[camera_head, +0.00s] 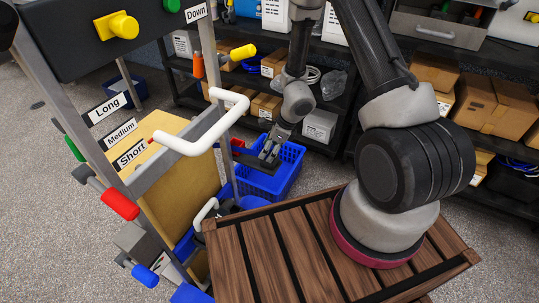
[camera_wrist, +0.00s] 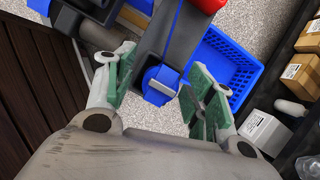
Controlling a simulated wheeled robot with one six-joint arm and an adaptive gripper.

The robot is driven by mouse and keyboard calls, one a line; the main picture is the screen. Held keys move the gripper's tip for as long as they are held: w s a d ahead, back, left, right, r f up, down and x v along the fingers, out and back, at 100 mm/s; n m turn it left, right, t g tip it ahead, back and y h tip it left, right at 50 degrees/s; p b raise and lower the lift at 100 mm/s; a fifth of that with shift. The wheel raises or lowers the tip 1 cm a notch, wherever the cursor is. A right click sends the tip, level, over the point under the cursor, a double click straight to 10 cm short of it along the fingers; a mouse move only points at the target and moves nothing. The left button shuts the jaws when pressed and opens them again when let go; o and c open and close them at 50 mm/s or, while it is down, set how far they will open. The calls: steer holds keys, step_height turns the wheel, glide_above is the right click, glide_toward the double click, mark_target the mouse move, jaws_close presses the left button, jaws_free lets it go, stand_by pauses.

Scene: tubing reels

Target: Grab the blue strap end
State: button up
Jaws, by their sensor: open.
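The blue strap end (camera_wrist: 161,84) shows in the wrist view as a small blue block at the end of a dark grey bar (camera_wrist: 160,40). It sits between the green-padded fingers of my gripper (camera_wrist: 157,74), with a gap visible on both sides. My gripper is open and holds nothing. In the head view my gripper (camera_head: 269,156) points down near the cart frame, in front of the blue basket. I cannot make out the strap end in the head view; the gripper and frame are in the way.
A blue basket (camera_head: 287,166) stands on the floor behind the gripper. A white handle (camera_head: 190,145) and the cart's grey post lie close to its left. A slatted wooden top (camera_head: 285,255) is in front. Shelves with boxes (camera_head: 500,105) stand behind.

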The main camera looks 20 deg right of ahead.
steer(key=c, duration=1.1)
steer(key=shift+c, duration=0.2)
